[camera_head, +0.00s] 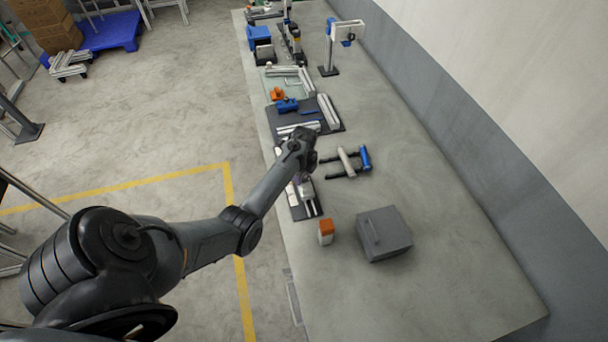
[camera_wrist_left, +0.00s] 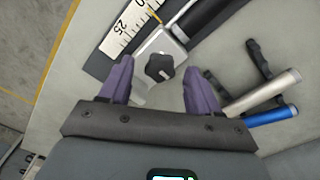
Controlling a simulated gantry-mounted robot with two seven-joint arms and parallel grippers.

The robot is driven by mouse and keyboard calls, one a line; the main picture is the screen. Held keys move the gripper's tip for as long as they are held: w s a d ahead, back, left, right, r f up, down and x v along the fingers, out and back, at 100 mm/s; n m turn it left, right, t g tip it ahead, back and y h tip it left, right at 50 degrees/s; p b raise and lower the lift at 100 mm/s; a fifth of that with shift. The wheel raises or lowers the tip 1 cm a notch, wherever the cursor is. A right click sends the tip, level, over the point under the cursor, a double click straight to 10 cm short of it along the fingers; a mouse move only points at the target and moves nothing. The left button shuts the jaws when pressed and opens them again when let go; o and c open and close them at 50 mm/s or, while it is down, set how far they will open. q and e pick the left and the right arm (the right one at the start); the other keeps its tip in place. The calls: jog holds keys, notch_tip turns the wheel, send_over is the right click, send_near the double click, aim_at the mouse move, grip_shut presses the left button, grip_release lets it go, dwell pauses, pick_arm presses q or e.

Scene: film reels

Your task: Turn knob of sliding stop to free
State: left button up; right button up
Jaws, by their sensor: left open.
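The sliding stop (camera_wrist_left: 150,50) is a light metal block on a ruler strip in the left wrist view. Its dark lobed knob (camera_wrist_left: 160,67) sits between my open fingers, apart from both. My left gripper (camera_wrist_left: 160,90) has two purple fingers, one on each side of the knob. In the head view my left gripper (camera_head: 303,178) is over the stop's dark base (camera_head: 297,212) near the bench's left edge. The wrist hides most of the knob there. My right gripper is not in view.
A rack with a blue roller and a pale roller (camera_head: 346,163) stands right of the gripper. An orange-topped box (camera_head: 326,232) and a grey case (camera_head: 384,234) sit nearer. A dark mat (camera_head: 330,124) with metal profiles lies beyond. The bench's right side (camera_head: 440,200) is clear.

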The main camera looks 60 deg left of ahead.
pick_arm(q)
jog(key=shift+f, duration=0.25)
jog(key=c, duration=1)
jog(key=shift+c, duration=0.2)
jog(key=shift+r, duration=0.1)
